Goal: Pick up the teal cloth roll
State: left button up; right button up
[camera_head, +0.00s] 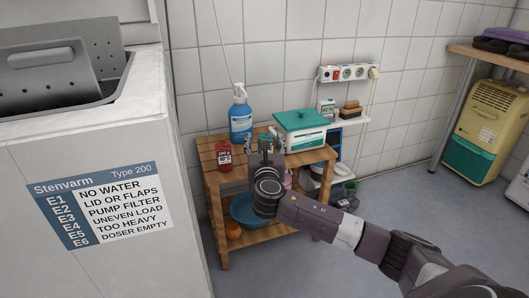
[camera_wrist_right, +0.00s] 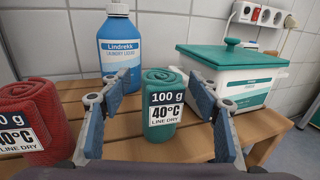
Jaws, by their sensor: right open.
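The teal cloth roll (camera_wrist_right: 162,82) stands upright on the slatted wooden table (camera_wrist_right: 65,92), with a label reading 100 g, 40°C, LINE DRY. My right gripper (camera_head: 264,140) is open over the table, and it mostly hides the roll in the head view. In the right wrist view its two blue-grey fingers stand left and right of the roll, with visible gaps, and nothing is held. The roll is ahead, between the fingertips' lines. My left gripper is not in view.
A red cloth roll (camera_wrist_right: 35,122) stands left of the teal one. A blue Lindrekk bottle (camera_wrist_right: 118,48) is behind it. A white box with teal lid (camera_wrist_right: 236,70) stands close by the right finger. A white machine (camera_head: 100,190) fills the left side.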

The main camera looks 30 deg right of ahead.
jog(key=c, duration=1.3)
jog(key=shift+r, duration=0.15)
jog(key=shift+c, duration=0.2)
